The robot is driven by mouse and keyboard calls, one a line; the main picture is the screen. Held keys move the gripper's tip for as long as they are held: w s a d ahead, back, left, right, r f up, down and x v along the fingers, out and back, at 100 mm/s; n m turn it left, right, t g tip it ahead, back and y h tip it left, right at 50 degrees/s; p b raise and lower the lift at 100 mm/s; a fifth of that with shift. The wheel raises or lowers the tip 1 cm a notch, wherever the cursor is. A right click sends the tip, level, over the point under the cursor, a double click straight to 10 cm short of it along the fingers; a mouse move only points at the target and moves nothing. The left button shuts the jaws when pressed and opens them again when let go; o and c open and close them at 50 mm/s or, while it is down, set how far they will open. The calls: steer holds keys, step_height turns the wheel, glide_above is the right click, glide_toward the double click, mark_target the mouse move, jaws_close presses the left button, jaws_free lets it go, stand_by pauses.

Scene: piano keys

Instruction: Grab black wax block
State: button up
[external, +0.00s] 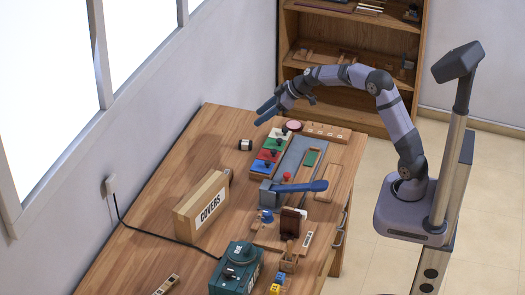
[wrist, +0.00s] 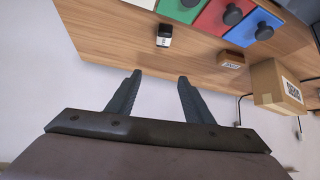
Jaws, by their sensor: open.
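A small black block with a white face (external: 245,145), which looks like the black wax block, sits on the wooden table near its far left edge. It also shows in the wrist view (wrist: 164,35), at the top middle, beyond my fingertips. My gripper (external: 264,115) is raised above the far end of the table, up and to the right of the block in the external view. In the wrist view my gripper (wrist: 160,78) has its two fingers apart with nothing between them. The block is clear of the fingers.
A row of coloured panels with dark knobs (external: 268,155) lies right of the block. A small brown block (wrist: 231,59) and the cardboard COVERS box (external: 203,207) stand nearer the camera. A blue-handled tool (external: 300,187) lies mid-table. The tabletop around the black block is bare.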

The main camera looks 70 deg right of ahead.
glide_toward(247, 142)
steer(key=shift+x, duration=0.9)
steer(key=shift+p+x, duration=1.75)
steer(key=shift+x, duration=1.85)
steer(key=shift+c, duration=0.4)
steer(key=c, duration=1.1)
steer(key=shift+o, duration=0.2)
steer(key=shift+r, duration=0.1)
step_height(247, 142, up, 10)
steer(key=shift+b, duration=0.3)
